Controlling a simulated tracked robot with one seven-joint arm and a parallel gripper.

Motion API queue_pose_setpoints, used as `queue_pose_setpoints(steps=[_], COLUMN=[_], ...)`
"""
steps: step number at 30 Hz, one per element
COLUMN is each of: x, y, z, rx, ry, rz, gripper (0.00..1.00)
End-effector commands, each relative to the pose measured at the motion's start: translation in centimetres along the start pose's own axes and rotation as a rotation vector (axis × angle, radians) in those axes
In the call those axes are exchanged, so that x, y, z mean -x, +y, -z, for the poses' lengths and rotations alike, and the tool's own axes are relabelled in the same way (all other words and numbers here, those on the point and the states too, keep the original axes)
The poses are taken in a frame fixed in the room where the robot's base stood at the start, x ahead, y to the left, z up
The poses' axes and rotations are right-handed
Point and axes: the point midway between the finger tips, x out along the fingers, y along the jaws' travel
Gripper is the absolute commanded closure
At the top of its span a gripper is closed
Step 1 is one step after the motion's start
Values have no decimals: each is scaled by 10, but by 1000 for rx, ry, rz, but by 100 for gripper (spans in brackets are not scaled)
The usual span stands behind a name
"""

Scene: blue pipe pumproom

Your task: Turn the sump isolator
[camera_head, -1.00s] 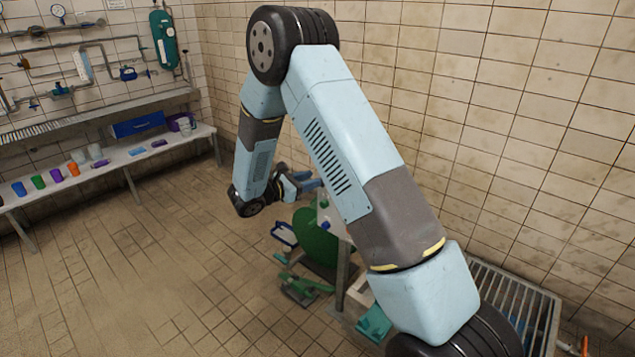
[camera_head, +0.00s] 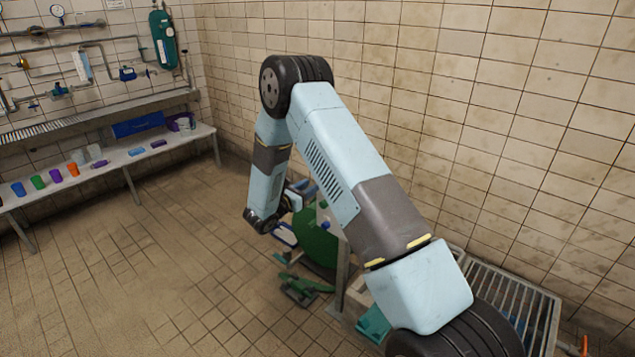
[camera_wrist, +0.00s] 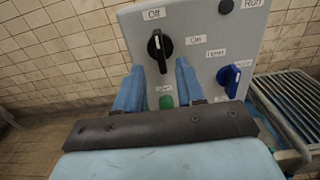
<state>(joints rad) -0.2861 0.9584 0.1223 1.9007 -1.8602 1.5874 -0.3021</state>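A grey control panel (camera_wrist: 205,50) faces me in the wrist view. It carries a black rotary switch (camera_wrist: 160,50) with an "Off" label above and an "On" label to its right. The switch's handle points roughly up and down. My gripper (camera_wrist: 159,68) is open, its two blue fingers on either side of the switch's lower end. I cannot tell whether they touch it. The blue fingers also show in the head view (camera_head: 303,188) behind my arm, by the panel; the switch is hidden there. No label naming the sump isolator is readable.
A blue knob (camera_wrist: 229,78) sits right of my right finger, and a green button (camera_wrist: 166,102) lies below the switch. A metal grating (camera_wrist: 290,100) is at the right. A green round object (camera_head: 315,238) stands by the panel. A bench (camera_head: 110,165) with cups is at left.

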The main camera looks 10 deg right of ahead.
Motion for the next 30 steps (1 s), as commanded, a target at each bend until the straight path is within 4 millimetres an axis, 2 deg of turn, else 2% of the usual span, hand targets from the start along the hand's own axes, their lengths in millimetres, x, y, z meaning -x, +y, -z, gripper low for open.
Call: queue_pose_setpoints(steps=[3,9,15,23,30], x=[-22,-47,-58,-59,-58], y=[-1,-1,0,0,0], z=[0,1,0,0,0], rx=[-1,0,0,0,0], ry=[0,1,1,0,0], rz=[4,3,1,0,0], gripper=[62,62,62,62,82])
